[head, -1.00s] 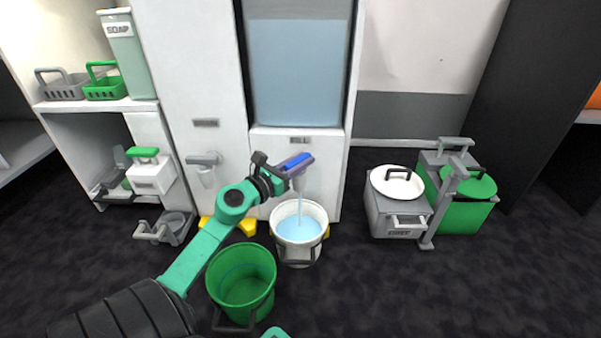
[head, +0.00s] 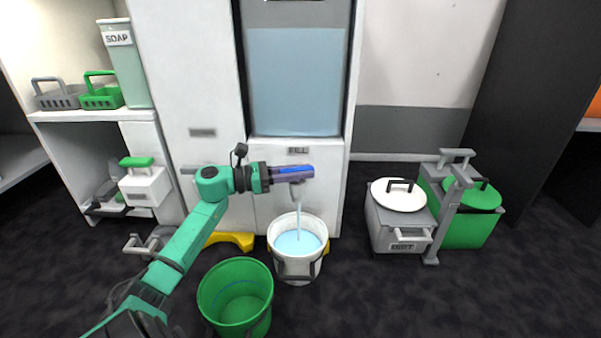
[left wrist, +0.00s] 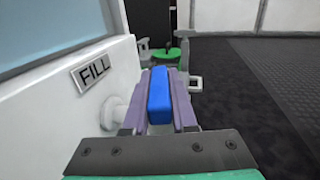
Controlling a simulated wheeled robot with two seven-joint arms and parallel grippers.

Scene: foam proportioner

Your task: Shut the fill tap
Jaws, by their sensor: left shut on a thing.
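The fill tap's blue handle (head: 294,170) is on the white cabinet under the FILL label (head: 298,151). My left gripper (head: 300,174) is shut on it, coming in from the left. In the left wrist view the blue handle (left wrist: 159,97) lies between the two purple fingers of the gripper (left wrist: 158,105). A stream of water (head: 298,218) runs from the tap into the white bucket (head: 297,268) below, which holds light blue water. The spout is partly hidden by the gripper. My right gripper is not in view.
A green bucket (head: 235,303) stands on the floor, front left of the white one. The shelf (head: 85,114) is at left.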

